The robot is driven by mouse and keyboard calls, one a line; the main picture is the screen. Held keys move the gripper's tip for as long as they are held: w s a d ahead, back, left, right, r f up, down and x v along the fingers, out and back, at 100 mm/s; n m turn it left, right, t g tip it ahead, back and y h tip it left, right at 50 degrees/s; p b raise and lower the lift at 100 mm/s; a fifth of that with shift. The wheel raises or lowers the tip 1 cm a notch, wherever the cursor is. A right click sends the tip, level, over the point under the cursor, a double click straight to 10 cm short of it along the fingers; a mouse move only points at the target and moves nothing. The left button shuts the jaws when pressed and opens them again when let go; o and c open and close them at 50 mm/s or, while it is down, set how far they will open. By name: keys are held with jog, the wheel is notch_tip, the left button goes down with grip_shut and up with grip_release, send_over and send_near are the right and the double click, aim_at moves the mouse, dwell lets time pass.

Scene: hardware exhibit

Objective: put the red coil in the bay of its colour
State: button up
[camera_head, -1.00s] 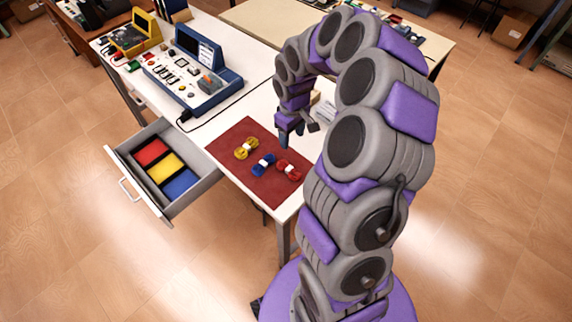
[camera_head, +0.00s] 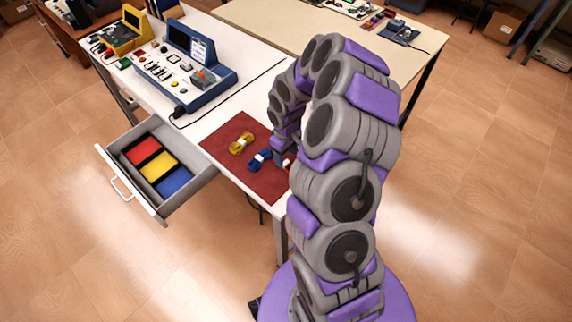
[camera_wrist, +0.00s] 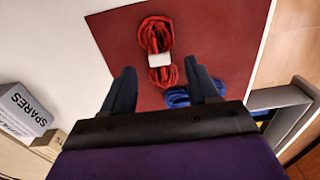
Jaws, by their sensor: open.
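The red coil (camera_wrist: 154,38) with a white band lies on the dark red mat (camera_head: 222,143); in the head view my arm hides most of it. My gripper (camera_wrist: 157,70) is open and empty above the mat, its two fingers on either side of the coil's near end in the wrist view. The blue coil (camera_head: 260,160) lies beside the red one, and also shows near the right finger in the wrist view (camera_wrist: 178,97). The open drawer has a red bay (camera_head: 142,150), a yellow bay (camera_head: 160,165) and a blue bay (camera_head: 174,183).
A yellow coil (camera_head: 241,143) lies on the mat. A blue instrument console (camera_head: 190,75) and a yellow device (camera_head: 128,32) stand farther back on the white table. A box marked SPARES (camera_wrist: 22,110) is at the left in the wrist view. The drawer (camera_head: 125,186) juts out over open floor.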

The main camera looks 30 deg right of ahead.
aim_at(286, 162)
notch_tip(286, 162, down, 4)
jog(key=shift+w+f+b, duration=0.1)
jog(key=shift+w+b, duration=0.05)
jog(key=shift+b, duration=0.4)
jog(key=shift+d, duration=0.2)
jog(key=shift+c, duration=0.8)
jog(key=shift+a, duration=0.2)
jog(key=c, duration=0.9)
grip_shut()
jog(key=shift+d+r, duration=0.1)
jog(key=shift+r, duration=0.1)
